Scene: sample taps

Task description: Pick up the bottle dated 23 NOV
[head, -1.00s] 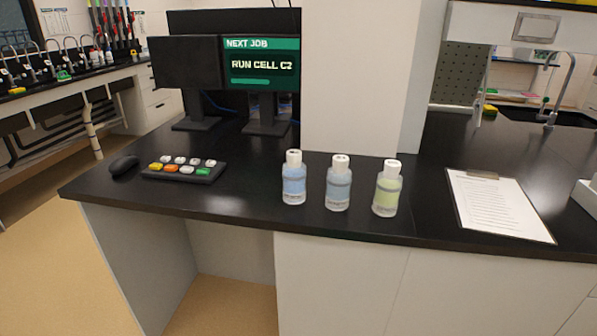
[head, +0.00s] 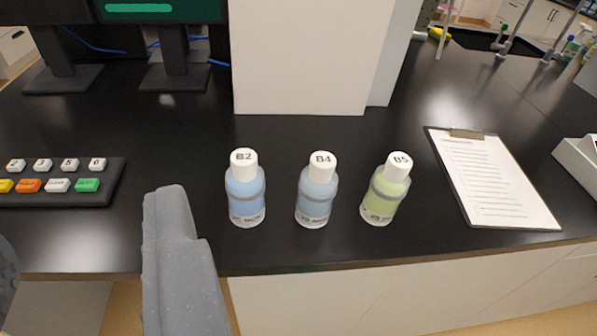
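Three bottles with white caps stand upright in a row on the black bench. The left one is blue with cap B2 (head: 246,190), the middle one is blue with cap B4 (head: 317,192), and the right one is yellow-green with cap B5 (head: 385,190). Small print shows low on the bottles, but I cannot read a date on any of them. My gripper (head: 85,245) is at the lower left, its two grey fingers wide apart with nothing between them. Its right finger is left of bottle B2 in the picture, and the left finger is mostly cut off by the picture's edge.
A keypad (head: 62,184) with coloured keys lies at left. Monitor stands (head: 175,72) and a white pillar (head: 310,60) are behind the bottles. A clipboard (head: 492,180) lies at right. The bench's front edge (head: 420,259) runs close in front of the bottles.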

